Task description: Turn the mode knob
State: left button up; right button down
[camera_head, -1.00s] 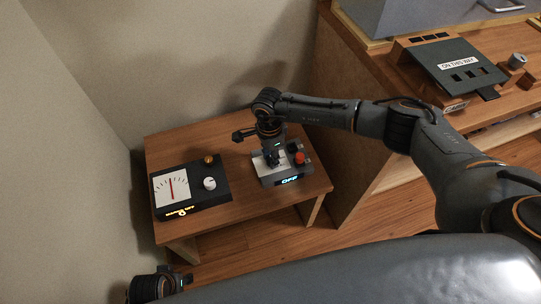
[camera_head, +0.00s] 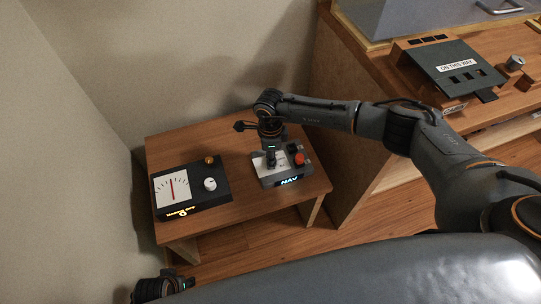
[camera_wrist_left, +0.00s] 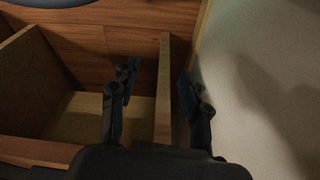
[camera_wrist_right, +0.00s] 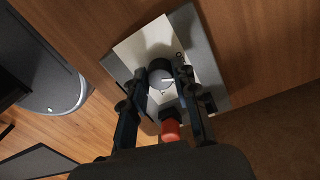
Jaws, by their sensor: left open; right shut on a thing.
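The mode knob (camera_wrist_right: 158,77) is a dark round knob with a white mark, on a grey box with a white top plate (camera_wrist_right: 146,41). In the head view this box (camera_head: 268,182) stands on the right part of the small wooden table, and its lit display (camera_head: 289,181) reads NAV. My right gripper (camera_head: 271,163) points down over the box and hides the knob there. In the right wrist view its fingers (camera_wrist_right: 166,76) are shut on the knob from both sides.
A red button (camera_head: 299,159) sits on the same box, close to my right gripper. A black gauge panel (camera_head: 219,170) with a white knob (camera_head: 210,184) stands to the left on the table (camera_head: 240,217). A higher wooden counter (camera_head: 347,130) rises on the right.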

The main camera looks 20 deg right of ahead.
jog(key=shift+m, duration=0.9)
pick_arm(q)
jog(key=shift+s+f+p, duration=0.15)
jog(key=shift+s+f, duration=0.1)
jog(key=shift+f, duration=0.35)
jog(key=shift+s+f+p, duration=0.15)
jog(key=shift+s+f, duration=0.1)
jog(key=shift+f, duration=0.35)
pick_arm(e)
jog(key=shift+m, duration=0.6)
jog(key=c, duration=1)
grip_release()
jog(key=r, duration=1.2)
jog(key=shift+w+d, duration=0.15)
jog(key=shift+w, duration=0.1)
